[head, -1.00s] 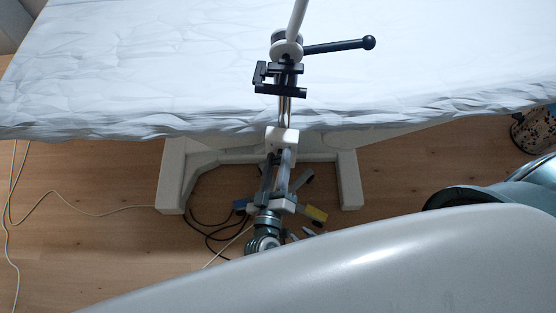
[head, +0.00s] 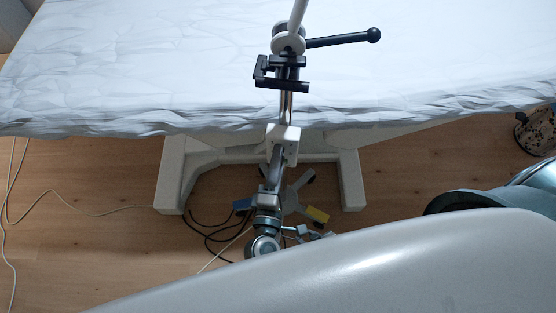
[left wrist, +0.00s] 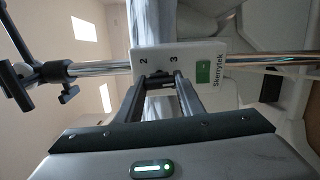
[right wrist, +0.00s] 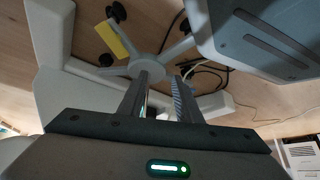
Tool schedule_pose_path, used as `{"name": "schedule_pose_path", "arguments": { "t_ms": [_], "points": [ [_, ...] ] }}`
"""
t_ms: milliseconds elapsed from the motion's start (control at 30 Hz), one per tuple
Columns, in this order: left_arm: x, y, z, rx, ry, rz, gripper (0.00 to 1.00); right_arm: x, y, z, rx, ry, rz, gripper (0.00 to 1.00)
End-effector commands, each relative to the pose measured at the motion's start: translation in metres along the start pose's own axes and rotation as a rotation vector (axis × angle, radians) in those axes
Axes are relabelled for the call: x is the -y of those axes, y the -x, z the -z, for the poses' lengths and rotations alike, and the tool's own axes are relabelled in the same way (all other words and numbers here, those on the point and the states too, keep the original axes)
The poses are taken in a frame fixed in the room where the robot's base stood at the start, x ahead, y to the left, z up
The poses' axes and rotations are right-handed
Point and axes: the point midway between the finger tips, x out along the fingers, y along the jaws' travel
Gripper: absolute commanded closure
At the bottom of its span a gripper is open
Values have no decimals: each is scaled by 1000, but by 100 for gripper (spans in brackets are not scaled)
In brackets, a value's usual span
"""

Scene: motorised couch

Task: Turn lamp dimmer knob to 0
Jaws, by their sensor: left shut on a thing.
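The lamp's white dimmer box (head: 284,134) is on a chrome pole. My left gripper (left wrist: 160,78) reaches the box's face and is shut on the dark dimmer knob (left wrist: 160,82), mostly hidden between the fingertips. The knob's pointer cannot be read. In the head view my left gripper (head: 275,155) touches the box's near side, its fingers lined up along the pole. My right gripper (right wrist: 164,82) is open and empty, above the lamp's star-shaped foot (right wrist: 148,66).
The couch (head: 150,60) with its white cover lies behind the pole. A black clamp (head: 281,72) and a black-knobbed lever (head: 343,40) sit higher on the pole. Cables (head: 210,232) lie on the wooden floor. A speckled bin (head: 537,132) stands at right.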

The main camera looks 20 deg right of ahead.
Motion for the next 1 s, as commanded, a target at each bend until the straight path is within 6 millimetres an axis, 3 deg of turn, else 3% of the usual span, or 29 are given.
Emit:
{"name": "schedule_pose_path", "arguments": {
  "t_ms": [600, 1000],
  "points": [
    [5, 1, 0, -1, 554, 1, 88, -18, -4, -28, 150, -11, -20, 69],
    [5, 1, -1, -2, 710, 2, 88, -22, -3, -36, 196, -14, -24, 69]
  ]
}}
